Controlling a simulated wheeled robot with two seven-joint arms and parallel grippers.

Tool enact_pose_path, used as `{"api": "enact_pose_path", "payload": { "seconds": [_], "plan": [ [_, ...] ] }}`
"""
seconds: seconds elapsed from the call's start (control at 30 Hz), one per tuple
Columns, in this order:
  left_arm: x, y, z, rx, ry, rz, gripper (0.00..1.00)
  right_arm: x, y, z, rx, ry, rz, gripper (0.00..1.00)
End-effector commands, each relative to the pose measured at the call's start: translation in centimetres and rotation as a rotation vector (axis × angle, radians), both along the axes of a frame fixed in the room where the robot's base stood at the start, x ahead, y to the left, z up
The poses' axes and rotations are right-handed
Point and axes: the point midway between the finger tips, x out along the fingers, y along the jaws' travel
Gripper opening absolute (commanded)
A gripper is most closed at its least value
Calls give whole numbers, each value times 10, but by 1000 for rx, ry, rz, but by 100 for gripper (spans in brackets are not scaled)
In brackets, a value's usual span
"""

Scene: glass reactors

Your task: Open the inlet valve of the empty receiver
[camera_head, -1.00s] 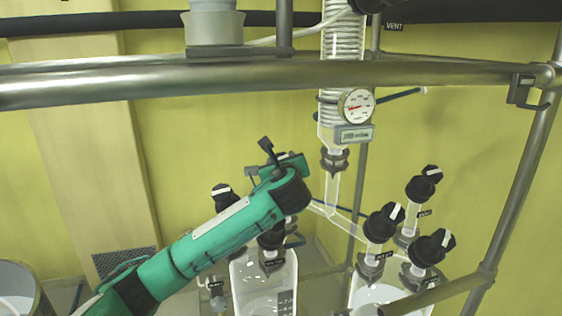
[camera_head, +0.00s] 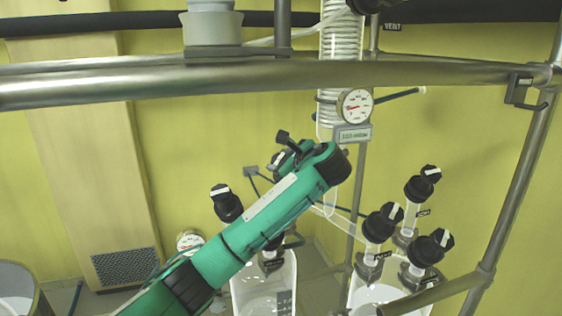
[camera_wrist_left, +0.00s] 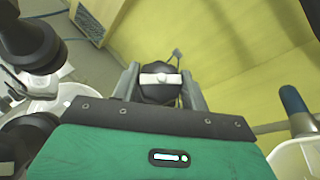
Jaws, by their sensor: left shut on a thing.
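My left gripper shows in the left wrist view (camera_wrist_left: 161,82) with its two grey fingers either side of a black valve knob (camera_wrist_left: 157,93), shut on it. A white bar on the knob runs across from finger to finger. In the head view my green left arm reaches in from the lower left and mostly hides the gripper and this knob. A glass receiver (camera_head: 280,291) stands below the arm, partly covered. A second glass receiver (camera_head: 372,295) stands to its right. I cannot tell for sure which is empty. My right gripper is not in view.
Black-capped valves stand at the left (camera_head: 226,203) and right (camera_head: 382,222), with more close by. A steel rail (camera_head: 430,73) crosses above. A round gauge (camera_head: 355,105) hangs by the glass coil column (camera_head: 341,45). A steel post (camera_head: 520,170) stands at the right.

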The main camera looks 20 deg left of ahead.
Motion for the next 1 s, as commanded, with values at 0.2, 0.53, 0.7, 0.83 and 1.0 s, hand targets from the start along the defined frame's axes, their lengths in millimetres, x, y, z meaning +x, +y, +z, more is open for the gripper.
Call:
{"api": "enact_pose_path", "payload": {
  "seconds": [0.2,0.53,0.7,0.83,1.0],
  "plan": [
    [0,0,1,-5,-2,8,22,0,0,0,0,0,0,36],
    [0,0,1,-5,-2,7,61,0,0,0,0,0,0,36],
    [0,0,1,-5,-1,7,67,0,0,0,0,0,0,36],
    [0,0,0,-4,0,6,67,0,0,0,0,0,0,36],
    [0,1,0,23,-3,-35,67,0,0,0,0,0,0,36]
  ]
}}
